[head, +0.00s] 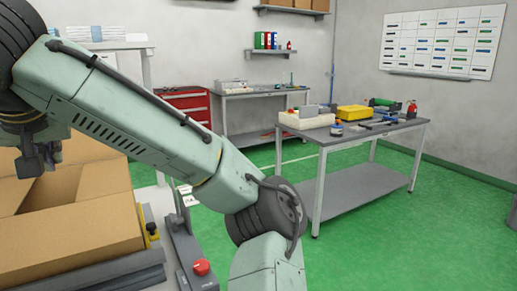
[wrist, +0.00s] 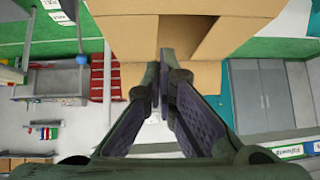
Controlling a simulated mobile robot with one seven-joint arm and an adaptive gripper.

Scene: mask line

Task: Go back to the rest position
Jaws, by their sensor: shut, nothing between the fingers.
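My gripper (head: 36,163) shows at the left edge of the head view, hanging from my arm above an open cardboard box. In the wrist view my gripper (wrist: 163,78) has its two fingers close together at the tips, with nothing visible held. The cardboard box (head: 85,232) has its flaps open, and the gripper appears over its near part. The same box (wrist: 120,35) fills the top middle of the wrist view. The inside of the box is mostly hidden.
The box rests on a grey conveyor-like surface (head: 135,272) beside a red button (head: 201,267). A workbench (head: 360,140) with tools stands at right. A red tool cabinet (head: 188,103) and another bench (head: 262,91) stand behind. Green floor (head: 420,235) is clear at right.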

